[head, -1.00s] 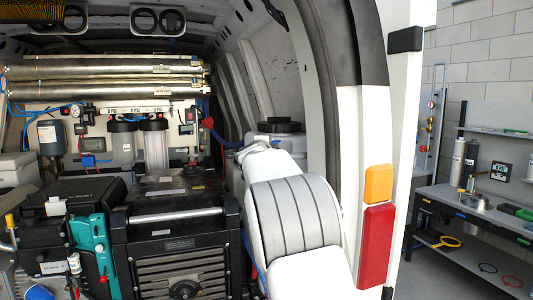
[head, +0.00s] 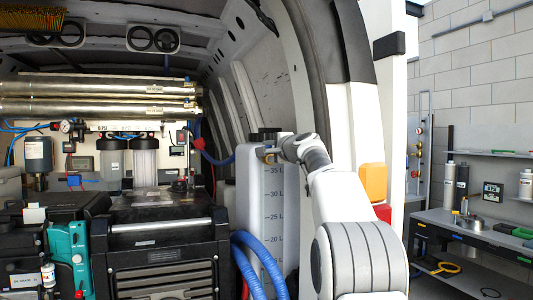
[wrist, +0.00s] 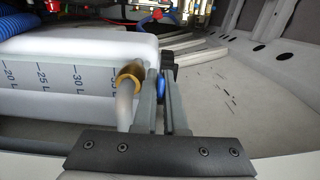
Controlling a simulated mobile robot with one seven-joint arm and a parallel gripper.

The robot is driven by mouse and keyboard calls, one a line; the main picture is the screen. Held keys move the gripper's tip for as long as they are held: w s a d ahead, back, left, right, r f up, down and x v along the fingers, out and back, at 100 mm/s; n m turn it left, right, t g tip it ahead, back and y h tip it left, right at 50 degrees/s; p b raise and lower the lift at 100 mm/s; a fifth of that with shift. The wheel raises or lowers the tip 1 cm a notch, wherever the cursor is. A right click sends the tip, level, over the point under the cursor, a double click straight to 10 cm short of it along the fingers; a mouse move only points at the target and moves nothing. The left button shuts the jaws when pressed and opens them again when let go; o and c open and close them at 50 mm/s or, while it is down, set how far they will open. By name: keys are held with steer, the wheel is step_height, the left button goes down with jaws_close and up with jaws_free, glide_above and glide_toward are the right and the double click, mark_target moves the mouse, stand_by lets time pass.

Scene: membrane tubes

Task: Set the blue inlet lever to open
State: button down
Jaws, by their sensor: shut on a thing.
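The blue inlet lever (wrist: 161,87) shows as a small blue piece between the two grey fingers of my gripper (wrist: 162,78) in the wrist view. My gripper is shut on it. A brass fitting (wrist: 127,76) with a pale hose sits just left of the fingers, by the top edge of the white tank (wrist: 75,72). In the head view my gripper (head: 284,149) is at the upper right of the tank (head: 262,205), next to the brass fitting (head: 266,154). The lever is too small to make out there, and its exact angle is hard to tell.
A blue hose (head: 219,160) runs to the tank from the left. Thick blue hoses (head: 262,262) hang in front of the tank. A black machine (head: 155,255) stands left. The van's door frame (head: 345,60) is close on the right. A workbench (head: 470,233) stands outside.

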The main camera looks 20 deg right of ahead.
stand_by(0.4)
steer(key=c, duration=1)
jaws_free()
steer(key=shift+s+d, duration=0.1)
steer(key=shift+s+d+b, duration=0.2)
steer(key=shift+s+b, duration=0.9)
steer(key=shift+s, duration=1.8)
steer(key=shift+s+d+b, duration=0.25)
steer(key=shift+s+b, duration=0.8)
steer(key=shift+s, duration=1.8)
steer(key=shift+s+d+b, duration=0.2)
steer(key=shift+s+b, duration=0.9)
steer(key=shift+s, duration=1.8)
steer(key=shift+c, duration=0.2)
